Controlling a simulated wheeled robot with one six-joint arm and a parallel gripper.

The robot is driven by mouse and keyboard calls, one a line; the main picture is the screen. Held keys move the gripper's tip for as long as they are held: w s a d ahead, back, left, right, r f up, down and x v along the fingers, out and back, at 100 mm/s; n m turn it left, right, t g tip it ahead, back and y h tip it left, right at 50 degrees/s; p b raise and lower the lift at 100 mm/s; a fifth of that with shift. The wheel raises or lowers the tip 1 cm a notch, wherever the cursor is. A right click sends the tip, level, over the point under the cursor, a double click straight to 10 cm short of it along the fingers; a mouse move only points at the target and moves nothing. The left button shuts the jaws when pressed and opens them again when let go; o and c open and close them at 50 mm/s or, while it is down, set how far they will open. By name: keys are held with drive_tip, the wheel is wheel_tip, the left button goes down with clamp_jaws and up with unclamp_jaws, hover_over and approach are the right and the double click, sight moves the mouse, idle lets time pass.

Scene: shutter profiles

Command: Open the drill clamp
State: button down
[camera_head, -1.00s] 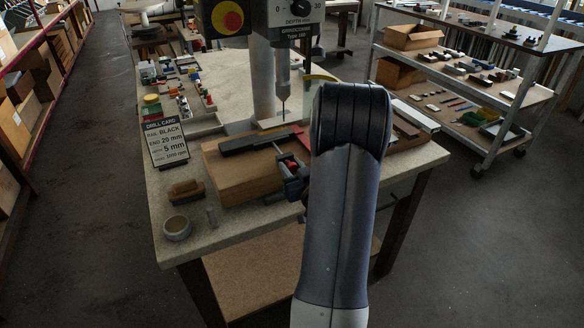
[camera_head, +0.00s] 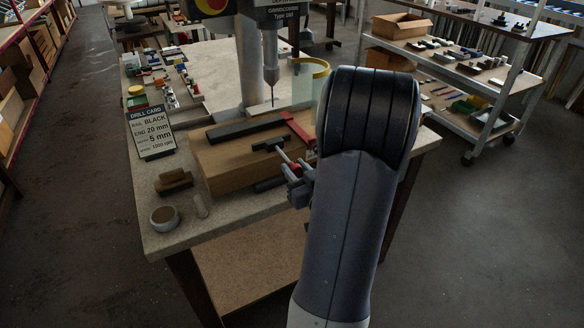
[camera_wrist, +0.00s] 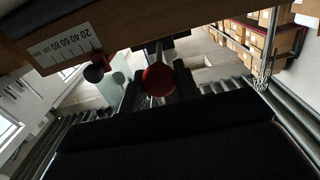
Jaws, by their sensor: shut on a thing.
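The drill clamp shows in the head view as a red arm (camera_head: 297,130) and a dark pad (camera_head: 268,145) on a pale rod, at the right of the wooden block (camera_head: 225,174). A black rail (camera_head: 240,128) lies on the block under the drill bit (camera_head: 271,95). My gripper (camera_head: 299,184) is at the block's front right edge, partly hidden by my arm. The gripper is shut on the clamp handle; the exact contact is hard to see.
A drill card (camera_head: 152,132), a brown block (camera_head: 173,182) and a round cup (camera_head: 165,218) stand on the bench's left side. A clear guard with a yellow rim (camera_head: 312,68) is behind the clamp. A shelf cart (camera_head: 470,100) stands at the right. The floor around the bench is clear.

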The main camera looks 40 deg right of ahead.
drive_tip(key=shift+f, duration=0.1)
drive_tip(key=c, duration=1.1)
unclamp_jaws()
drive_tip(key=shift+s, duration=0.2)
drive_tip(key=b+v, duration=0.1)
drive_tip(key=v, duration=1)
drive_tip(key=shift+w+a, duration=0.1)
drive_tip(key=shift+w, duration=0.1)
drive_tip(key=shift+p+x, duration=0.55)
drive_tip(key=shift+x, duration=4.85)
